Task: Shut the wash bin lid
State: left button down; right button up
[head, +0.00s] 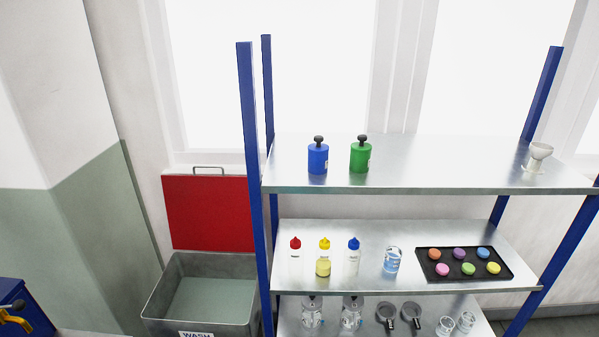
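The wash bin (162,314) is a grey metal box at the lower left, with a white label reading WASH on its front. Its red lid (208,212) stands upright at the back of the bin, so the bin is open. A metal handle (208,168) sits on the lid's top edge. The inside of the bin looks empty. The blue shelf post partly covers the right side of the lid and bin. Neither of my grippers shows in the head view.
A shelf rack with blue posts (250,150) stands just right of the bin, holding bottles, a black tray (465,279) of coloured discs and glassware. A blue object with a yellow handle (16,320) is at the lower left corner. A green-and-white wall is left of the bin.

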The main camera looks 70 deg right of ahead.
aim_at(204, 212)
jog(key=z, duration=1.7)
